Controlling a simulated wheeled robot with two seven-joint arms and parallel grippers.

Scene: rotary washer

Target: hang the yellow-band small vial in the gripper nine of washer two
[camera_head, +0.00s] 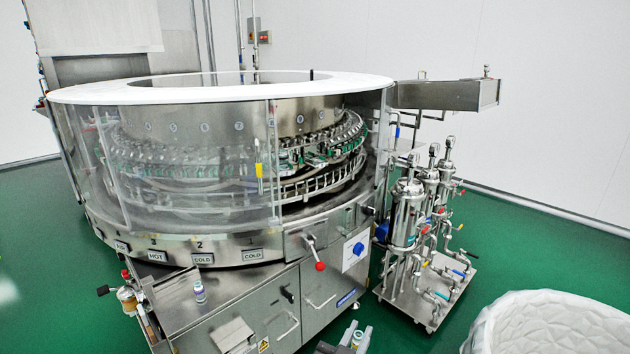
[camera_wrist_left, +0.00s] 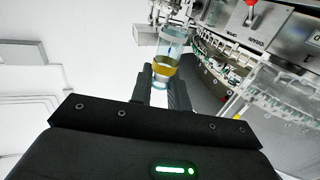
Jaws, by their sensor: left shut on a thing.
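The yellow-band small vial (camera_wrist_left: 165,68) is clear with a yellow band. In the left wrist view it stands between the dark fingers of my left gripper (camera_wrist_left: 162,80), which is shut on it. The washer (camera_head: 205,180) fills the middle of the head view, with a white ring top and clear guards. Its ring of grippers with green parts (camera_head: 312,156) shows through the opening on the right side. This ring also shows to the right of the vial in the left wrist view (camera_wrist_left: 214,60), apart from it. I cannot single out gripper nine. My right gripper is not in view.
A vial (camera_head: 200,291) stands on the steel shelf at the front left. A red-knobbed lever (camera_head: 319,265) sticks out at the front. A filter skid (camera_head: 418,230) stands right of the washer. A white tub (camera_head: 550,325) is at lower right. Green floor between is clear.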

